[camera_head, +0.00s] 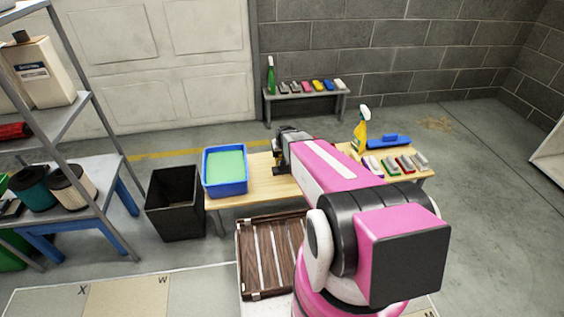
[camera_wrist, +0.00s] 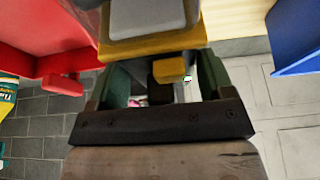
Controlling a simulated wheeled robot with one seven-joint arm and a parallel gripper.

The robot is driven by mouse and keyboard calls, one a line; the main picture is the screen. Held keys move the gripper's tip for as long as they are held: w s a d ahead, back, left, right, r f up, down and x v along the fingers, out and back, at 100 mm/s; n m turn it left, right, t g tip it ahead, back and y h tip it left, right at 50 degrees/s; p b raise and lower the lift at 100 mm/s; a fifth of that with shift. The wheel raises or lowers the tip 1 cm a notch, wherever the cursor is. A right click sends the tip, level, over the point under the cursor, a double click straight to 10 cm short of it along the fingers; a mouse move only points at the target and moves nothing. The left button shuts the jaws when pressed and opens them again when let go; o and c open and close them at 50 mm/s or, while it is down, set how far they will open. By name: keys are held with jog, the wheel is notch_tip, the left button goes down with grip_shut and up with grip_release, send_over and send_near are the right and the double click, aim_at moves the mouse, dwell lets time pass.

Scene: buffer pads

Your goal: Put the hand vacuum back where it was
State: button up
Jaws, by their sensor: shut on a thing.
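My gripper (camera_wrist: 160,62) is shut on a yellow thing with a grey part, which seems to be the hand vacuum (camera_wrist: 150,43). Its dark green fingers stand either side of it, and a dark part shows between them. In the head view my gripper (camera_head: 287,140) is over the left half of the wooden table (camera_head: 235,198), right of the blue tub. There the held thing is mostly hidden behind my pink arm, and I cannot tell whether it touches the table.
The blue tub (camera_head: 225,188) with green contents stands at the table's left end. A yellow spray bottle (camera_head: 360,132), a blue object (camera_head: 388,141) and several coloured pads (camera_head: 390,165) are on the right. A red object (camera_wrist: 45,45) shows in the wrist view. A black bin (camera_head: 175,205) stands left.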

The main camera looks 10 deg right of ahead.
jog(key=shift+f, duration=2.45)
jog(key=shift+f, duration=0.1)
jog(key=o, duration=0.9)
jog(key=shift+f, duration=0.1)
jog(key=v, duration=1.2)
jog(key=s+r+g, duration=0.2)
jog(key=s+r, duration=0.2)
jog(key=s, duration=0.4)
jog(key=s+r+g, duration=0.2)
jog(key=s+r, duration=0.2)
jog(key=s, duration=0.5)
jog(key=shift+g, duration=0.3)
jog(key=shift+r, duration=0.15)
